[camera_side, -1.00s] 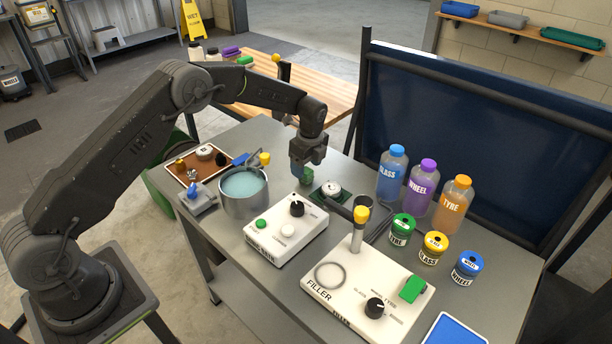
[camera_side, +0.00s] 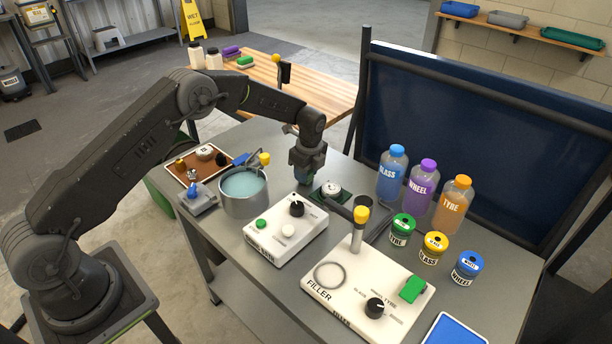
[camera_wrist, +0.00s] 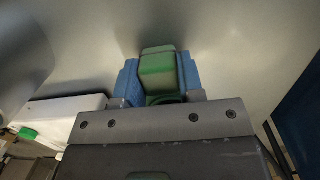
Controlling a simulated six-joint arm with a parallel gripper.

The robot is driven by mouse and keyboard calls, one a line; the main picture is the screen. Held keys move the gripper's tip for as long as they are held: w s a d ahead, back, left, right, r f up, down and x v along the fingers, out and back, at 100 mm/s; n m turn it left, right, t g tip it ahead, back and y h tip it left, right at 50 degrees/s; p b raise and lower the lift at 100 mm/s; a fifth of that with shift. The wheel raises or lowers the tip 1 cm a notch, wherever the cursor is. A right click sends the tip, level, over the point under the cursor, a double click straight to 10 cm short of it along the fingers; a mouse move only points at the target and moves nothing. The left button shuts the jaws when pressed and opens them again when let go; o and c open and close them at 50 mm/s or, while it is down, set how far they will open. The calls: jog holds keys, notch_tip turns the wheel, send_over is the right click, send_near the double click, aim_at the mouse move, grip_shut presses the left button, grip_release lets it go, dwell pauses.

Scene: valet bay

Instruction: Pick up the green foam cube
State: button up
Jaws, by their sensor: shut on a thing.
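The green foam cube (camera_wrist: 158,72) sits between the blue fingers of my gripper (camera_wrist: 158,80) in the wrist view, with a finger against each side. In the side view my gripper (camera_side: 305,177) points down at the back of the grey bench, behind the white control box. Only a little green (camera_side: 303,183) shows at the fingertips there, so the cube is mostly hidden. I cannot tell whether the cube is touching the bench top.
A metal pot of bluish liquid (camera_side: 224,205) stands to the left. The white control box (camera_side: 285,233) is in front, and a dark green plate with a round white-topped item (camera_side: 331,187) is close on the right. Bottles stand farther right, before a dark blue panel (camera_side: 470,125).

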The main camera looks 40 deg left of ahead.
notch_tip(320, 180, up, 10)
jog(key=shift+r, duration=0.1)
dwell(0.5)
